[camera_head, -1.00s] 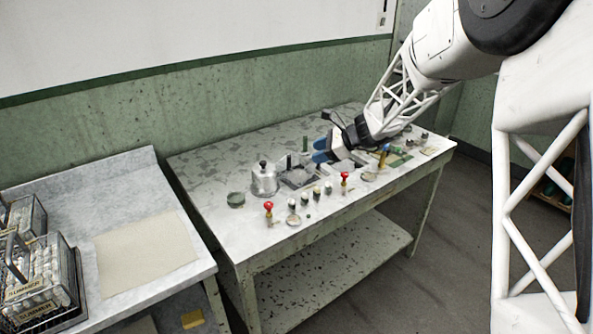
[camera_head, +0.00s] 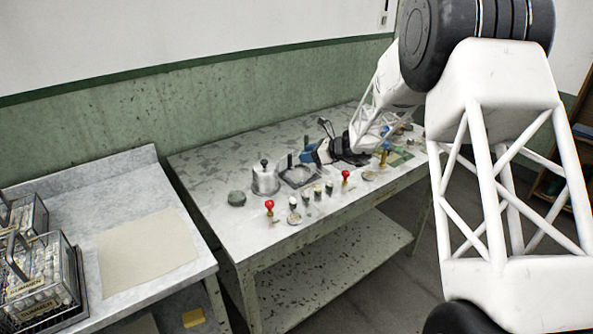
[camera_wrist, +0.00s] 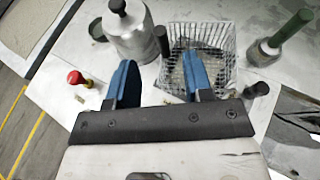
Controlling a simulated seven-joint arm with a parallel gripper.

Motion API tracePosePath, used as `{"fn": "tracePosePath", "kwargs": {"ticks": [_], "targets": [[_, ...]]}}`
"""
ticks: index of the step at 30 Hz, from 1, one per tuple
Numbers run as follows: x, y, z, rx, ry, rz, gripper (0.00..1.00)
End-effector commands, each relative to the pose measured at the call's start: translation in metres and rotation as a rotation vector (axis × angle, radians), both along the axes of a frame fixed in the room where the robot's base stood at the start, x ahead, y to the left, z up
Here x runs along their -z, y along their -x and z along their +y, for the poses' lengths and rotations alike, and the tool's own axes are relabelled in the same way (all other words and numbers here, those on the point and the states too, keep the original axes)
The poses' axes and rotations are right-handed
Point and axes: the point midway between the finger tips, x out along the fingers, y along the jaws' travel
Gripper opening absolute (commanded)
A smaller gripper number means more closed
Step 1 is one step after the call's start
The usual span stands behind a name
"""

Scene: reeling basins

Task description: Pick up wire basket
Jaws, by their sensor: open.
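A small wire basket (camera_wrist: 228,62) of pale mesh stands on the metal table in the wrist view. In the head view it seems to be the dark mesh thing (camera_head: 299,176) beside the grey metal can, though it is too small there to be sure. My gripper (camera_wrist: 158,72) is open, with two blue fingers. Its right finger overlaps the basket's near left part in the wrist view; its left finger is in front of the can. I cannot tell whether the right finger touches the basket. In the head view my gripper (camera_head: 309,155) is low over the table behind the mesh thing.
The metal can (camera_head: 265,181) with a black knob stands left of the basket. Red-knobbed tools (camera_head: 270,206) and small jars line the table's front. Larger wire baskets (camera_head: 40,272) of pale pieces sit on the left bench.

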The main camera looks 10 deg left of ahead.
Motion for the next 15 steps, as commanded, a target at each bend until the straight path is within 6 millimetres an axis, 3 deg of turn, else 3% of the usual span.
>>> {"fn": "tracePosePath", "kwargs": {"ticks": [15], "targets": [[0.01,-0.005,0.023,0.0,0.001,0.0,0.47]]}}
